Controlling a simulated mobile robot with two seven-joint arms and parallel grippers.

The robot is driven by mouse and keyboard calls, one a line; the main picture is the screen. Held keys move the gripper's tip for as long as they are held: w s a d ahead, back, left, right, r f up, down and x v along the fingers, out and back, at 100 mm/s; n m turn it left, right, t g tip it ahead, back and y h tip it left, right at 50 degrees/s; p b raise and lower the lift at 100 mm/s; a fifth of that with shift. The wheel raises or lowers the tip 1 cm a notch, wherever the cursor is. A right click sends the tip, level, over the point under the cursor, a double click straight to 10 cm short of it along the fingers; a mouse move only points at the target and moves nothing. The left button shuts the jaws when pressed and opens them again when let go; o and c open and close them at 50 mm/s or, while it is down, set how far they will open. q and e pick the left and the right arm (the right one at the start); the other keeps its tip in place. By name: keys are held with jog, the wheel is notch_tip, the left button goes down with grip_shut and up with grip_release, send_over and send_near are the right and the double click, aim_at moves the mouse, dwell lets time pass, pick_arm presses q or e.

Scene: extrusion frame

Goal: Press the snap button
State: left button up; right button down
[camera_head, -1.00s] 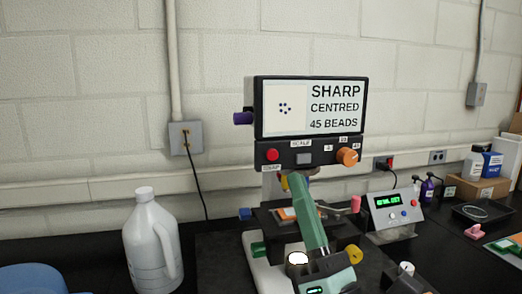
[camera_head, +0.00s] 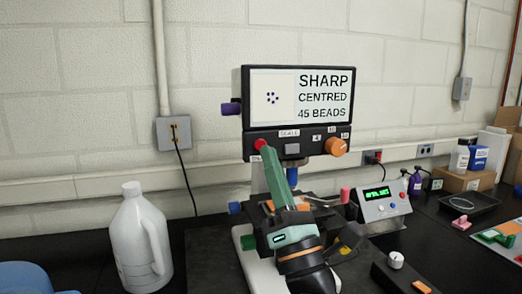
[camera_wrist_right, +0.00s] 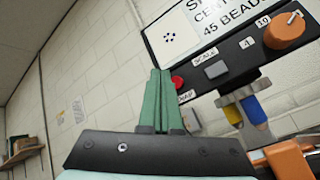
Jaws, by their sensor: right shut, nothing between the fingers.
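The red snap button (camera_head: 260,144) sits at the left end of the black control panel under the screen. It also shows in the right wrist view (camera_wrist_right: 178,82), just right of the fingertips, with its label partly hidden. My right gripper (camera_head: 268,151) is shut and empty. Its green fingers point up at the panel, with the tips just below and right of the button in the head view. I cannot tell whether they touch it. The screen (camera_head: 323,98) reads "SHARP CENTRED 45 BEADS" beside a cluster of dark dots. My left gripper is not in view.
A grey scale button (camera_head: 292,149) and an orange knob (camera_head: 335,147) are right of the snap button. A purple knob (camera_head: 231,108) sticks out left. A white jug (camera_head: 138,240) stands left; a grey box with a green display (camera_head: 382,207) stands right.

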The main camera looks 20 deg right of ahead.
jog(key=shift+w, duration=0.95)
jog(key=shift+w, duration=0.2)
dwell(1.3)
jog(key=shift+w+b, duration=0.25)
jog(key=shift+b, duration=0.05)
jog(key=shift+w+a, duration=0.1)
jog(key=shift+w, duration=0.3)
dwell(0.5)
jog(key=shift+s, duration=0.85)
